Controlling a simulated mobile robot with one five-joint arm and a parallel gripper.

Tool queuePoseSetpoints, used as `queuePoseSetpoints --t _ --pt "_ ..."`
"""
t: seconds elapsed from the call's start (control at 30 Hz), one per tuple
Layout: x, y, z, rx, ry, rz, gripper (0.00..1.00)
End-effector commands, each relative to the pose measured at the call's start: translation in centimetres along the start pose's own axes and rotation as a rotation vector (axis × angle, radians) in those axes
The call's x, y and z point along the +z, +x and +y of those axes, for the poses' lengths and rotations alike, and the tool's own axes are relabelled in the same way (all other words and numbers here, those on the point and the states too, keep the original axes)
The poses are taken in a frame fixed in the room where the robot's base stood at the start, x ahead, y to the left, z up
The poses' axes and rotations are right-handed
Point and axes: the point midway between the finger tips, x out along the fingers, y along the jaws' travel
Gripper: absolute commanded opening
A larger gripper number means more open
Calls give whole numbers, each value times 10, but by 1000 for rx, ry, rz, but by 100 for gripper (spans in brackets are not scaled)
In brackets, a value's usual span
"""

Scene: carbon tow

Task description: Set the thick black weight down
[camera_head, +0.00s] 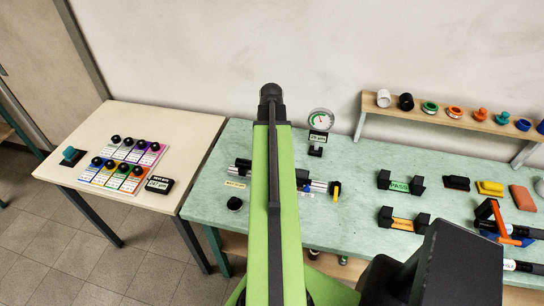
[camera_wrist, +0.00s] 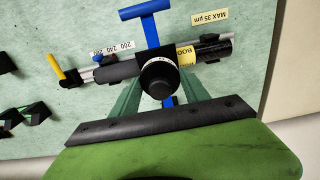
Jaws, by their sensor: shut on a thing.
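In the wrist view my gripper (camera_wrist: 160,94) has its two green fingers closed on a round, thick black weight (camera_wrist: 158,78) with a pale ring on its top. The weight covers the middle of a bench device with a black cylinder (camera_wrist: 215,50), silver rods and a blue T-handle (camera_wrist: 145,10). I cannot tell whether the weight touches the device or hangs above it. In the head view my green arm hides the gripper and the weight; the device's rods (camera_head: 318,186) show to its right.
A "MAX 35 µm" label (camera_wrist: 210,15) lies beside the device. A black round piece (camera_head: 235,204) sits on the green bench (camera_head: 355,225) to the left. A dial gauge (camera_head: 320,120) stands behind. Black holders, one marked PASS (camera_head: 400,186), stand right.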

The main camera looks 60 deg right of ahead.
Motion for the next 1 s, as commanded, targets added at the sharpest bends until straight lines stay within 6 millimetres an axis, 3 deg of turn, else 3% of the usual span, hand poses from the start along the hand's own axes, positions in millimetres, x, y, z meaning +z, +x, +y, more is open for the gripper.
queuePoseSetpoints --t 0.1,0.2,0.57,0.6,0.77,1.0 --pt "0 28 0 0 0 0 0" --pt "0 39 0 0 -1 0 0" --pt "0 38 0 0 -1 0 0" --pt "0 38 0 0 -2 0 56" --pt "0 37 0 0 -2 0 75" --pt "0 37 -1 0 -2 0 75"
